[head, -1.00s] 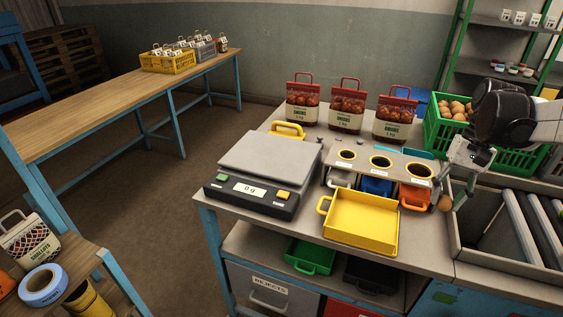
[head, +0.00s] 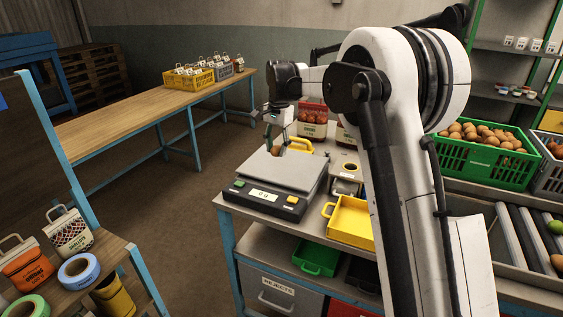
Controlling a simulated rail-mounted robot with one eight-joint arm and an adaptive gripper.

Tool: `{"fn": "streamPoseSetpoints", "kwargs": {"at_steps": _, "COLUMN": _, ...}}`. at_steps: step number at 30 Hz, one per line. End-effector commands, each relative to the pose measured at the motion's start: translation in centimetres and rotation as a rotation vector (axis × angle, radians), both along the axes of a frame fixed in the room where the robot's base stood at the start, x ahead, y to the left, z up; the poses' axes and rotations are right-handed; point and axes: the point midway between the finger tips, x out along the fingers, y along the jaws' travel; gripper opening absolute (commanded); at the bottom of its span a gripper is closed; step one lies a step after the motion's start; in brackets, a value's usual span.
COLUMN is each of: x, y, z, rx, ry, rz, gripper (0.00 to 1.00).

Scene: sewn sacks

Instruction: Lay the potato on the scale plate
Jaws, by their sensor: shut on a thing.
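The scale (head: 262,201) stands on the blue-legged table with its flat grey plate (head: 290,172) on top. Its display looks to read 0 g. My gripper (head: 276,146) hangs over the far left part of the plate, shut on a small brown potato (head: 275,151). The potato appears just above the plate; the gap is too small to judge. The fingers partly cover the potato.
A yellow tray (head: 349,222) and a yellow-handled thing (head: 299,145) are beside the scale. A green crate (head: 485,157) holds many potatoes. My arm hides the table's middle.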

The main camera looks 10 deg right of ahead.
Motion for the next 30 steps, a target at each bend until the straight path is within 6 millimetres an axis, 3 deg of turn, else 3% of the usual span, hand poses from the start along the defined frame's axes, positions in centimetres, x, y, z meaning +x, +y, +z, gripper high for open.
{"fn": "streamPoseSetpoints", "kwargs": {"at_steps": 7, "x": 2.4, "y": 0.1, "z": -0.3, "rx": -0.019, "ry": -0.006, "rz": -0.067, "gripper": 0.05}}
{"fn": "streamPoseSetpoints", "kwargs": {"at_steps": 21, "x": 8.6, "y": -3.0, "z": -4.4, "rx": -0.018, "ry": -0.006, "rz": -0.065, "gripper": 0.05}}
{"fn": "streamPoseSetpoints", "kwargs": {"at_steps": 30, "x": 11.5, "y": -4.5, "z": -6.4, "rx": -0.018, "ry": -0.005, "rz": -0.064, "gripper": 0.05}}
